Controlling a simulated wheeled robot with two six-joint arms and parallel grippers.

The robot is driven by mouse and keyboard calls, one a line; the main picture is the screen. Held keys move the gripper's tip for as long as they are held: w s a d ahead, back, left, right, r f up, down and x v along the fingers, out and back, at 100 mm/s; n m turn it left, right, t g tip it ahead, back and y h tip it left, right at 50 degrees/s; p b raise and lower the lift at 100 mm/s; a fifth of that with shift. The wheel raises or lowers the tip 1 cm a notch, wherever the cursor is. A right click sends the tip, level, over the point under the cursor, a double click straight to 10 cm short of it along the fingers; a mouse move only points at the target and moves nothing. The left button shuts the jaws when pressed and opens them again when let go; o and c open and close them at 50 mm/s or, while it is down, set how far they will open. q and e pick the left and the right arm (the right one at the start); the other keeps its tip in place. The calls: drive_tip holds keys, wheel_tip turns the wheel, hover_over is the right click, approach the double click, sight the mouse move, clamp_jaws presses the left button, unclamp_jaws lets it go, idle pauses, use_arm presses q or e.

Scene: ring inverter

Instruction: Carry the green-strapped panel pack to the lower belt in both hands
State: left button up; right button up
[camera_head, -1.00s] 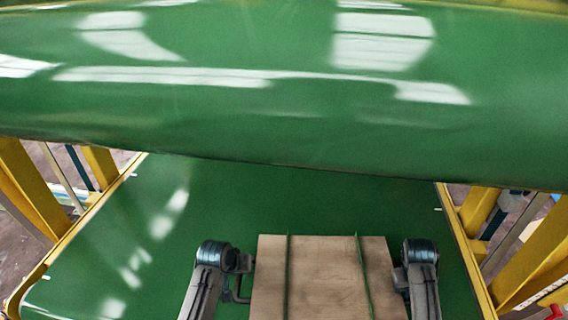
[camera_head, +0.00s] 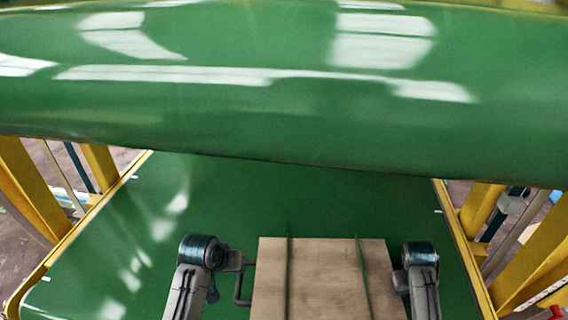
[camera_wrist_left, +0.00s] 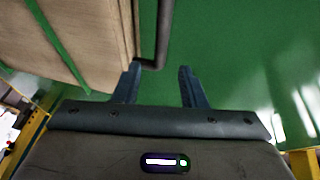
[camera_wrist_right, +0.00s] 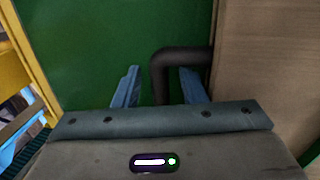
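The panel pack (camera_head: 325,280) is a flat tan box with two thin green straps, low in the middle of the head view. It is over the green lower belt (camera_head: 240,190); contact beneath it is hidden. A dark handle (camera_head: 240,288) sticks out from its left side, also in the left wrist view (camera_wrist_left: 162,35). My left gripper (camera_head: 204,255) is open beside this handle, its fingers (camera_wrist_left: 160,85) not closed on it. My right gripper (camera_head: 420,262) is at the pack's right side. Its open fingers (camera_wrist_right: 160,86) stand either side of another dark handle (camera_wrist_right: 162,65).
A large green upper belt (camera_head: 280,110) spans the view above and beyond the pack. Yellow frame posts (camera_head: 30,190) stand at left and right (camera_head: 540,255). The lower belt is bare to the left of the pack and behind it.

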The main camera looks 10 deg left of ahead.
drive_tip(key=shift+w, duration=0.1)
drive_tip(key=shift+r, duration=0.1)
use_arm(q)
drive_tip(key=v, duration=0.3)
drive_tip(key=shift+s+r, duration=0.15)
drive_tip(key=shift+r, duration=0.25)
use_arm(e)
drive_tip(key=v, duration=0.7)
drive_tip(key=shift+r, duration=0.1)
